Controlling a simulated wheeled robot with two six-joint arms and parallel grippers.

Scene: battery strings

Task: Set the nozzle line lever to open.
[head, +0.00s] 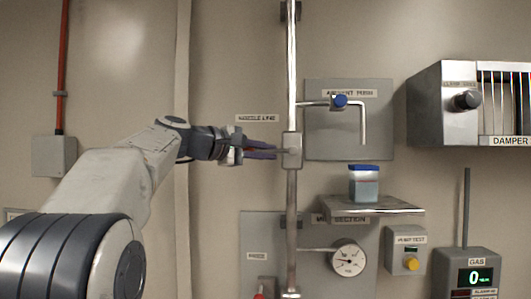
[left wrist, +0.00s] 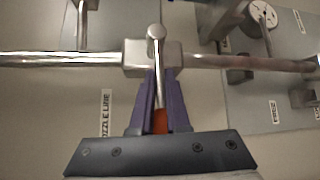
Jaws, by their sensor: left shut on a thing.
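The nozzle line lever (left wrist: 157,85) is a metal rod with an orange-red grip (left wrist: 160,120), set on a valve block (head: 291,150) in the vertical pipe. In the head view the lever points left, crosswise to the pipe, mostly hidden by my fingers. My left gripper (head: 274,151) comes from the left with its purple fingers shut on the lever. The left wrist view shows the fingers (left wrist: 159,90) on both sides of the lever and its grip. A "NOZZLE LINE" label (head: 257,118) is on the wall above the gripper. My right gripper is not in view.
The pipe (head: 292,60) runs up the wall. To its right are a blue-knobbed tap (head: 340,101), a blue-lidded container (head: 364,184) on a shelf (head: 372,206), and a gauge (head: 348,258). A damper box (head: 440,105) juts out further right. The wall left of the pipe is mostly clear.

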